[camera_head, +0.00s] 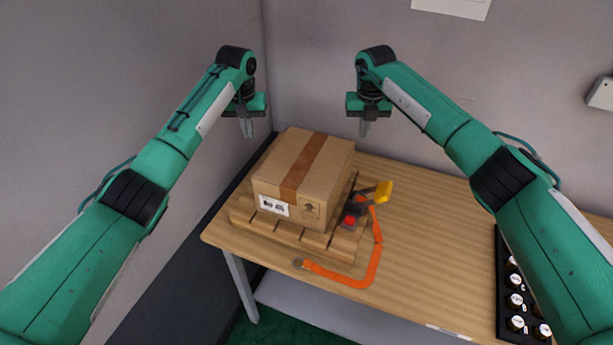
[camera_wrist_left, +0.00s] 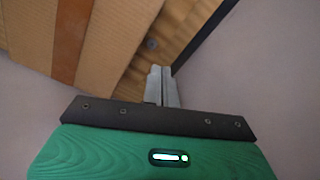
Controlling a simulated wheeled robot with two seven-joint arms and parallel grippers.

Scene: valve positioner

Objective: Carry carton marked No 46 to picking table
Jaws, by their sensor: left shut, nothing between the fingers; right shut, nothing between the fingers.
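A brown cardboard carton (camera_head: 278,178) with a darker tape strip and a white label on its front sits on a slatted wooden pallet (camera_head: 330,240) on a wooden table (camera_head: 420,255). The number on the label is too small to read. My left gripper (camera_head: 247,130) is shut and empty, above and beside the carton's back left. In the left wrist view, my left gripper (camera_wrist_left: 162,72) points past the edge of the carton (camera_wrist_left: 112,40), apart from it. My right gripper (camera_head: 364,130) is shut and empty, above the carton's back right corner.
An orange strap (camera_head: 345,280) with a yellow-handled buckle (camera_head: 376,193) lies right of the carton, partly on the pallet. A black tray (camera_head: 508,310) with several white-topped items stands at the right. The table middle is clear. Walls stand behind and left.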

